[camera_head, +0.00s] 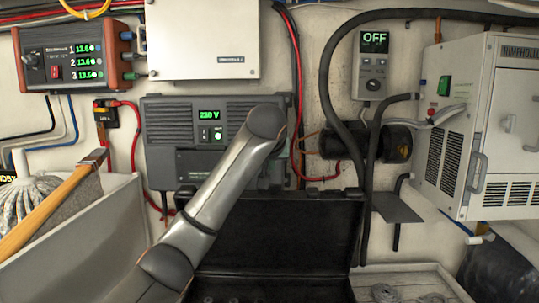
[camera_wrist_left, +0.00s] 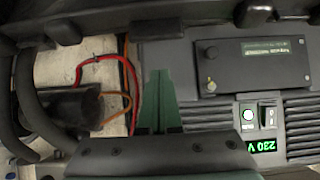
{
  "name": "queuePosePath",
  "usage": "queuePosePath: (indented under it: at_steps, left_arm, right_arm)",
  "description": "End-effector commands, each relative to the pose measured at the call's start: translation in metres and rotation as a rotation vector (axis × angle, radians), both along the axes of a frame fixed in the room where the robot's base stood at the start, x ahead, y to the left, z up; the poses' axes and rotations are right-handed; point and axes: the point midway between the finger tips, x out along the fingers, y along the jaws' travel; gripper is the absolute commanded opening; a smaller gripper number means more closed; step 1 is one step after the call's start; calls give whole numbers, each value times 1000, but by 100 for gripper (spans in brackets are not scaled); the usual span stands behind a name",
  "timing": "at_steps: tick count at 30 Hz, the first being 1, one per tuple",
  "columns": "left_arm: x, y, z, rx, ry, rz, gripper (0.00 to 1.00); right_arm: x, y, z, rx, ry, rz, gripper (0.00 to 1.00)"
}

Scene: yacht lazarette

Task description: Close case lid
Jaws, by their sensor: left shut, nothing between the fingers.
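The black case (camera_head: 275,287) stands at the bottom middle of the head view, with several small items inside. Its lid (camera_head: 290,235) stands open, raised at the back, with its dark inner face toward me. My left arm reaches up across the left part of the lid and bends down near the wall unit. My left gripper is mostly hidden by my arm in the head view. In the left wrist view my left gripper (camera_wrist_left: 158,75) is shut and empty, its green fingers pointing at a dark edge, apparently the lid's rim (camera_wrist_left: 160,27). I cannot tell whether they touch. My right gripper is not in view.
A grey 230 V unit (camera_head: 170,130) is on the wall close behind my left gripper. Black hoses (camera_head: 326,90) and red cables hang right of it. A bin (camera_head: 110,225) with a wooden-handled tool is left; a shallow tray (camera_head: 415,281) is right.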

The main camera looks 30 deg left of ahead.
Motion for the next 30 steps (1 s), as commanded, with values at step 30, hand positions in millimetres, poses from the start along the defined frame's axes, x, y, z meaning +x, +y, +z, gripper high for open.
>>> queuePosePath:
  at_steps: [30]
  left_arm:
    - [-11, -7, -30, 0, 0, 0, 0]
  right_arm:
    - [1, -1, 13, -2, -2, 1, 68]
